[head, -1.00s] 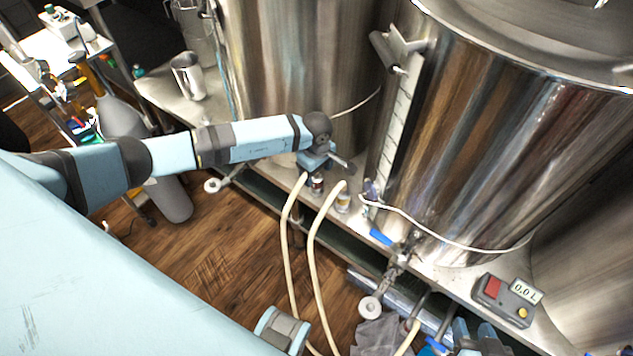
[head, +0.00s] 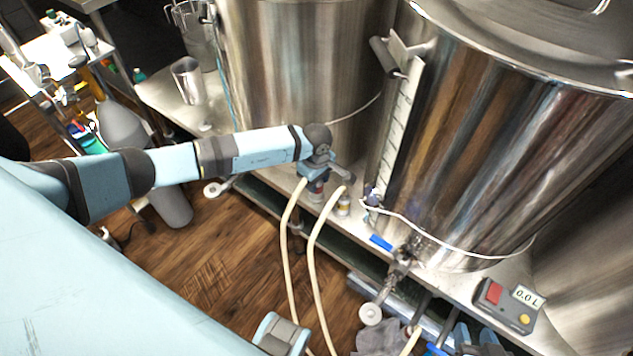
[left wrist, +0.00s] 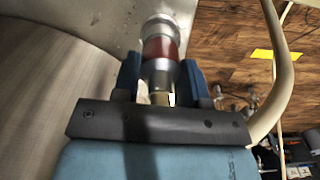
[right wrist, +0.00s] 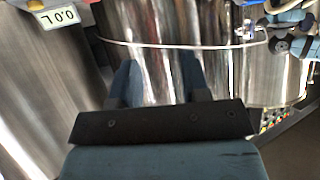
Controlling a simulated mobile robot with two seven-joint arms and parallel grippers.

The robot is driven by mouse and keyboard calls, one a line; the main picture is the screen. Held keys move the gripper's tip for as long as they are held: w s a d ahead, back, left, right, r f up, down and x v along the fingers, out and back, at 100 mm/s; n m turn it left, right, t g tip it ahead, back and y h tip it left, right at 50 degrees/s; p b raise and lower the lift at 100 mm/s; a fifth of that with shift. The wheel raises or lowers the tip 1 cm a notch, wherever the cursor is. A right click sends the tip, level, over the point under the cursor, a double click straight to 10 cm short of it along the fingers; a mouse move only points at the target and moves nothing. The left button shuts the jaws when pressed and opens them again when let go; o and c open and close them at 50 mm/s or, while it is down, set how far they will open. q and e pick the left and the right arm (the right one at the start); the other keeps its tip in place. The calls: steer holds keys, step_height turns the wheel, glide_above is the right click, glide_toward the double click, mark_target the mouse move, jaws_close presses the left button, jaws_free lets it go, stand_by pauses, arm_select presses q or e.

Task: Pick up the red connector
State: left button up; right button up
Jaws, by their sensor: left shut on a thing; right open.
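The red connector (head: 316,190) stands on the steel bench in front of the tanks, a metal-ended fitting with a dark red band, mostly covered from above by my left gripper (head: 318,173). In the left wrist view the connector (left wrist: 160,46) sits between the two blue fingers of my left gripper (left wrist: 158,78), which is shut on it. I cannot tell whether its base touches the bench. My right gripper (right wrist: 160,80) is open and empty in its wrist view, with a shiny tank behind it.
A second connector with a yellowish band (head: 343,205) stands close to the right. Pale hoses (head: 313,245) hang over the bench edge. A blue-handled valve (head: 381,242), a large tank (head: 470,150) and a 0.0 L meter (head: 505,306) are further right. A steel jug (head: 187,80) stands left.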

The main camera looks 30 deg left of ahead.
arm_select(q)
step_height(320, 180, up, 20)
steer(key=p, duration=0.2)
arm_select(e)
steer(key=shift+s+d+r, duration=0.1)
steer(key=shift+s+d, duration=0.05)
steer(key=shift+d, duration=0.1)
steer(key=shift+r, duration=0.1)
arm_select(q)
step_height(320, 180, up, 4)
steer(key=p, duration=0.2)
steer(key=shift+r+p, duration=0.2)
steer(key=shift+p, duration=0.1)
arm_select(e)
step_height(320, 180, up, 2)
steer(key=shift+r, duration=0.1)
stand_by(0.3)
